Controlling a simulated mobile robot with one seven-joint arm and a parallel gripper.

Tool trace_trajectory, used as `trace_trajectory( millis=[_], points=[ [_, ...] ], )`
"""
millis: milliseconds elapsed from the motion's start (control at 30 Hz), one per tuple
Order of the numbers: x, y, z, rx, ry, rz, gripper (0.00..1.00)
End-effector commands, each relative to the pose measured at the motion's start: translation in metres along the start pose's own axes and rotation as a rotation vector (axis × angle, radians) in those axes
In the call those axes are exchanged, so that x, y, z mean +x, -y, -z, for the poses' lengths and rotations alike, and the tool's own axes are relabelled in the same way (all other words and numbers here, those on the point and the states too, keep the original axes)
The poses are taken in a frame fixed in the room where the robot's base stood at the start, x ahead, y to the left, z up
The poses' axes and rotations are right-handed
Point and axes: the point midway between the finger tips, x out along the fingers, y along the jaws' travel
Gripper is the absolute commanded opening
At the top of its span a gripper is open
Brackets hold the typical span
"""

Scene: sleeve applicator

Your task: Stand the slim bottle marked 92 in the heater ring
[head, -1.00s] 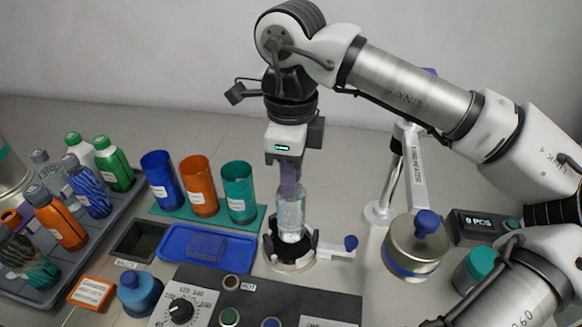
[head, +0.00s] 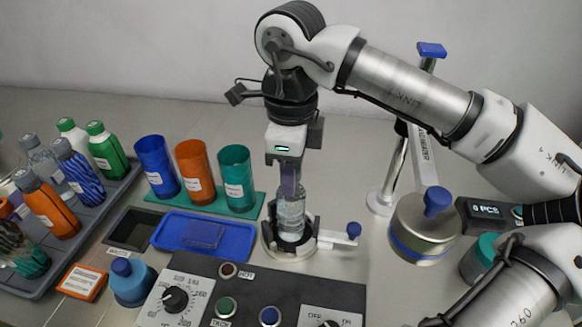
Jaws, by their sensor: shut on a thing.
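A slim clear bottle (head: 291,213) stands upright inside the heater ring (head: 291,245), with the ring's dark jaws around its lower part. My gripper (head: 291,185) is above the ring, shut on the bottle's upper end, and its fingers hide the top. I cannot read a number on the bottle. Whether its base touches the ring's floor is hidden by the ring's front. A blue-knobbed handle (head: 345,234) sticks out from the ring to the right.
A grey tray (head: 93,222) with several bottles is at left. Blue, orange and teal sleeves (head: 196,172) stand behind a blue tray (head: 240,243). The control panel (head: 255,297) lies in front. A post with a round metal head (head: 424,228) stands right of the ring.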

Motion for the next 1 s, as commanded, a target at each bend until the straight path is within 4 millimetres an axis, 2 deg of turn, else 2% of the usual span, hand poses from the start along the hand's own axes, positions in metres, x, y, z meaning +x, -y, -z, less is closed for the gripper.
trace_trajectory(
  millis=[367,400,500,600,767,933,1000],
  points=[
    [0.0049,0.0001,0.0,0.0,0.001,0.0,0.0],
    [0.0049,0.0001,0.0,0.0,0.001,0.0,0.33],
    [0.0049,0.0001,0.0,0.0,0.001,0.0,0.46],
    [0.0049,0.0001,0.0,0.0,0.0,0.0,0.56],
    [0.005,0.0001,0.0,0.0,0.0,0.0,0.56],
    [0.0053,0.0,0.0,0.0,0.0,0.0,0.77],
    [0.0053,0.0,0.0,0.0,0.0,0.0,0.78]
  ],
)
